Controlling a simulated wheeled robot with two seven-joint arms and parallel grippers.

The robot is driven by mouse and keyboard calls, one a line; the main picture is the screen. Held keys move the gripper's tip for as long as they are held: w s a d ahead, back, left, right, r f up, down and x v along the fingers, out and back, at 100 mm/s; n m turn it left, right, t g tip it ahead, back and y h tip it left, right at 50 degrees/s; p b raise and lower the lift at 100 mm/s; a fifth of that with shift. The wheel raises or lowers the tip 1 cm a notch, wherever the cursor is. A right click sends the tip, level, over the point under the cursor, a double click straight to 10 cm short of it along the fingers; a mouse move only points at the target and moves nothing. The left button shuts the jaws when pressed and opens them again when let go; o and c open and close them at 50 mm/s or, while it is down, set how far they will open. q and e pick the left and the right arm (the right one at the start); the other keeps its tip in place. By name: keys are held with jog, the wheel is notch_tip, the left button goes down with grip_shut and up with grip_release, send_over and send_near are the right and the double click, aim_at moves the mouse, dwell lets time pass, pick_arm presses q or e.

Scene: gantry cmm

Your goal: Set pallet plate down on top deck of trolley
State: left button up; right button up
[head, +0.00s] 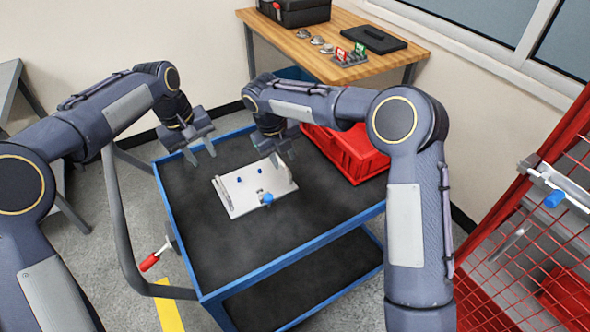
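The pallet plate (238,204) is a pale flat plate with small blue parts on it and a blue knob at its near edge. It appears to lie flat on the black top deck (230,260) of the blue-edged trolley, left of the red crate. My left gripper (201,155) is open and empty, above the deck beyond the plate's far left corner, apart from it. My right gripper (286,168) is at the plate's right end, fingers pointing down. Its fingers overlap the plate's edge in view, so I cannot tell whether they touch or grip it.
A red crate (345,155) stands on the deck's far right part. The deck's near part is clear. A grey trolley handle (122,225) rises at the left. A wooden bench (350,20) stands behind, and a red mesh rack (530,240) stands at the right.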

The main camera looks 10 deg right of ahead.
notch_tip(320, 180, up, 6)
jog(key=a, duration=0.1)
jog(key=shift+s, duration=0.2)
jog(key=shift+a, duration=0.1)
dwell(0.3)
